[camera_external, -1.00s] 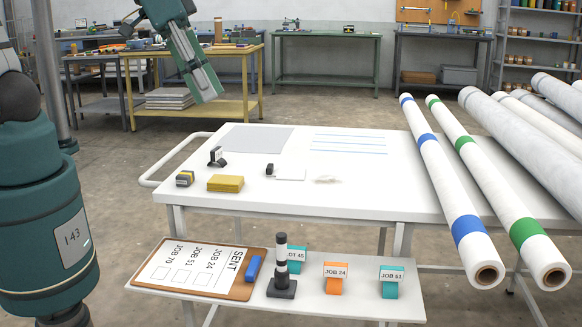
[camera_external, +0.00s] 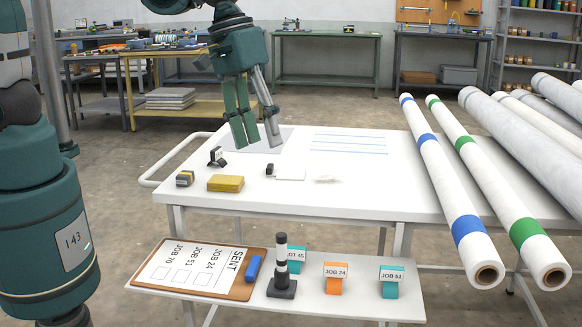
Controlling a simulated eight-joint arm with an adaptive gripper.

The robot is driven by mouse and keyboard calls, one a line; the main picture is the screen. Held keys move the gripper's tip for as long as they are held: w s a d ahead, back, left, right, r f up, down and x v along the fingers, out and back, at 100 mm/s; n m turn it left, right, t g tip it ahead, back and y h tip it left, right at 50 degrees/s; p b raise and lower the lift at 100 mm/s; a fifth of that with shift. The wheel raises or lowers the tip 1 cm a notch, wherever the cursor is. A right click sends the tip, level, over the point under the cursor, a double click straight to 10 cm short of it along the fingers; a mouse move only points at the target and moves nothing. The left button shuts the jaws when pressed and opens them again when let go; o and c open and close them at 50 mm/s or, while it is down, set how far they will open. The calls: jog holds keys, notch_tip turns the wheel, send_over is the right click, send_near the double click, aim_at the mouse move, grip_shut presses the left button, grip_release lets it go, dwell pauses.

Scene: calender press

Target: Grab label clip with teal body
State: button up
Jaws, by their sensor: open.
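Two label clips with teal bodies are on the lower front shelf. One, labelled JOB 51 (camera_external: 391,283), stands at the shelf's right end in full view. The other teal clip (camera_external: 296,263) has a tag reading "OT 45" and is partly hidden behind a black and white post. An orange clip labelled JOB 24 (camera_external: 335,279) stands between them. My gripper (camera_external: 258,143) is open and empty, pointing down over the back left of the white table, above and behind the clips and apart from them.
The post (camera_external: 281,268) stands on a dark base by the clipboard (camera_external: 193,270) and blue marker (camera_external: 254,268). The white table (camera_external: 356,174) above carries a yellow block (camera_external: 226,183) and small items. Long rolls (camera_external: 438,175) lie at right.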

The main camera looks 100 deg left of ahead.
jog(key=w+a+f+n+g, duration=0.25)
jog(key=w+f+n, duration=0.2)
jog(key=f, duration=0.55)
jog(key=n+h+b, duration=0.1)
jog(key=n, duration=0.2)
send_over(295, 247)
notch_tip(295, 247, down, 10)
jog(key=shift+w+a+f+g, duration=0.15)
jog(key=shift+a+f, duration=0.15)
jog(key=shift+f, duration=0.15)
jog(key=shift+s+a+f+g, duration=0.1)
jog(key=shift+a+f, duration=0.15)
jog(key=shift+f, duration=0.2)
jog(key=shift+d+f+b, duration=0.2)
jog(key=shift+f+b, duration=0.25)
jog(key=shift+f, duration=0.85)
jog(key=shift+f, duration=0.15)
jog(key=shift+d+f+b, duration=0.2)
jog(key=shift+f+b, duration=0.3)
jog(key=shift+f, duration=0.75)
jog(key=shift+d+f+b, duration=0.2)
jog(key=shift+f+b, duration=0.25)
jog(key=shift+f, duration=0.75)
jog(key=c, duration=0.9)
